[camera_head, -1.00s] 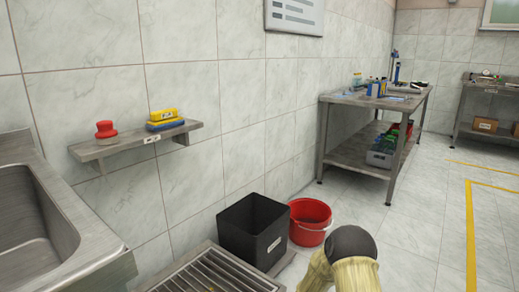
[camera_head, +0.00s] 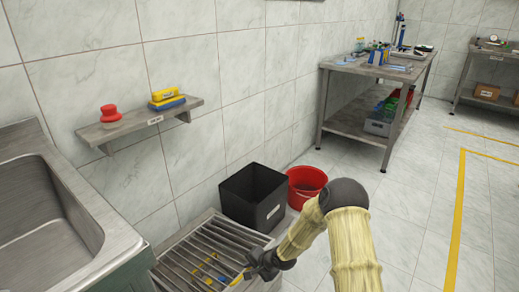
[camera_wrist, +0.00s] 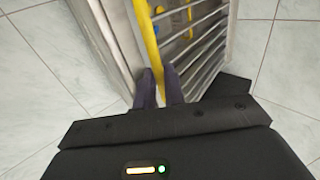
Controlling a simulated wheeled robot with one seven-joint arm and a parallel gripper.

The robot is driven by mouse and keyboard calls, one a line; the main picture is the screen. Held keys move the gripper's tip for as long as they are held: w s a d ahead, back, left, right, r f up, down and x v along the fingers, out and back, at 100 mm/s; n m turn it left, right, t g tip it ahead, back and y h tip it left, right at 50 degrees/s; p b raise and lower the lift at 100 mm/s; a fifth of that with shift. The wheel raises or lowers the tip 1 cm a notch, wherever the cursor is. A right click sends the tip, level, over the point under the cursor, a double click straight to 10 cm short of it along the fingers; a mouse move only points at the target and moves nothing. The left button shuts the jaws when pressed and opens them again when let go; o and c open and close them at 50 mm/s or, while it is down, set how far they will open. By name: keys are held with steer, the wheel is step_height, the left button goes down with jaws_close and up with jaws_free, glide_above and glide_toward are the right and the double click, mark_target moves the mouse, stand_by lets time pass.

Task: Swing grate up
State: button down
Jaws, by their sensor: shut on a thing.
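The metal grate (camera_head: 215,238) lies over a low frame on the floor beside the sink, and it looks about level. Its bars also show in the wrist view (camera_wrist: 207,48). A yellow bar (camera_wrist: 149,40) runs along the grate's edge, and a small part of it shows in the head view (camera_head: 239,278). My gripper (camera_wrist: 160,88) is shut on this yellow bar, one finger on each side. In the head view my gripper (camera_head: 252,271) is at the grate's near right edge. Yellow and blue things (camera_head: 207,268) show below the bars, partly hidden by them.
A black bin (camera_head: 254,197) and a red bucket (camera_head: 306,183) stand just behind the grate. The steel sink (camera_head: 50,215) is close on the left. A wall shelf (camera_head: 140,122) holds a red thing and yellow and blue blocks. The floor on the right is clear.

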steer(key=shift+w+r, duration=0.15)
step_height(320, 180, up, 8)
steer(key=w+a+p, duration=0.2)
steer(key=p, duration=0.5)
steer(key=shift+a+f+h, duration=0.2)
steer(key=shift+a+h, duration=0.1)
steer(key=shift+a, duration=0.1)
steer(key=w+a+r+g+p, duration=0.1)
steer(key=w+a+r+p, duration=0.2)
steer(key=r+p, duration=0.2)
steer(key=shift+a+r+h, duration=0.4)
steer(key=shift+r, duration=0.5)
